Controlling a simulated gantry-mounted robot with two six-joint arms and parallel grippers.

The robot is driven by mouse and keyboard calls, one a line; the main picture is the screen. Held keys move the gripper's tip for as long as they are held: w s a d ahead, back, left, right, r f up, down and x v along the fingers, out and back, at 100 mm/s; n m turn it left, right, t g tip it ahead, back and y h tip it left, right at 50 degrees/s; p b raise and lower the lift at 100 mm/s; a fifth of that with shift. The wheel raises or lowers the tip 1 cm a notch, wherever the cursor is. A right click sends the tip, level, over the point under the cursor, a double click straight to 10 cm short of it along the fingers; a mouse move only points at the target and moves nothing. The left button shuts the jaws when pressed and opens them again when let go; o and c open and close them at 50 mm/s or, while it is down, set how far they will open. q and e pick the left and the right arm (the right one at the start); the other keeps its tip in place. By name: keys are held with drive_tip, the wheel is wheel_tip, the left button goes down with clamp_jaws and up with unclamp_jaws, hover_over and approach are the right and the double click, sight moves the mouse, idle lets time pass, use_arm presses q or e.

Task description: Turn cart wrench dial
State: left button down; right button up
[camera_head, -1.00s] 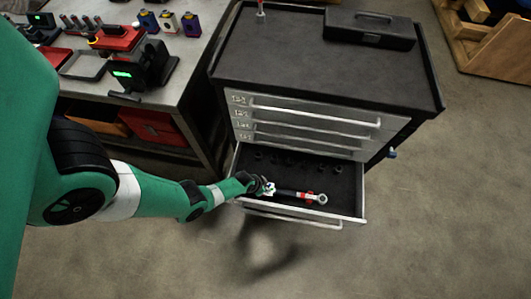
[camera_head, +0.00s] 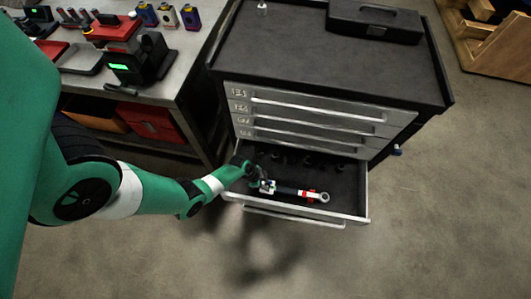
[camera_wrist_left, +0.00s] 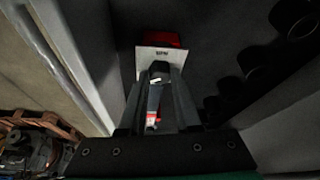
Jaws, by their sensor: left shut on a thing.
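The wrench (camera_head: 300,193) lies in the open bottom drawer (camera_head: 350,203) of the tool cart. It has a dark handle, red marks and a silver ratchet head toward the right. My left gripper (camera_head: 264,184) is at the wrench's left end and shut on the dial there; the fingers partly hide it. In the left wrist view, the fingers (camera_wrist_left: 160,85) close in front of a white block with a red part (camera_wrist_left: 160,55), and part of the wrench (camera_wrist_left: 153,118) shows between them. My right gripper is not in view.
Several dark sockets (camera_head: 308,160) stand along the drawer's back, also in the left wrist view (camera_wrist_left: 259,67). Closed drawers (camera_head: 310,118) are above it. A black toolbox (camera_head: 375,22) sits on the cart top. A workbench (camera_head: 190,70) stands at the left. The floor in front is clear.

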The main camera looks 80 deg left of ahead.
use_arm(q)
drive_tip(key=c, duration=0.6)
unclamp_jaws()
drive_tip(key=d+p+v, duration=0.1)
drive_tip(key=p+v, duration=0.9)
drive_tip(key=v, duration=0.1)
drive_tip(key=shift+a+r, duration=0.25)
drive_tip(key=shift+a, duration=0.25)
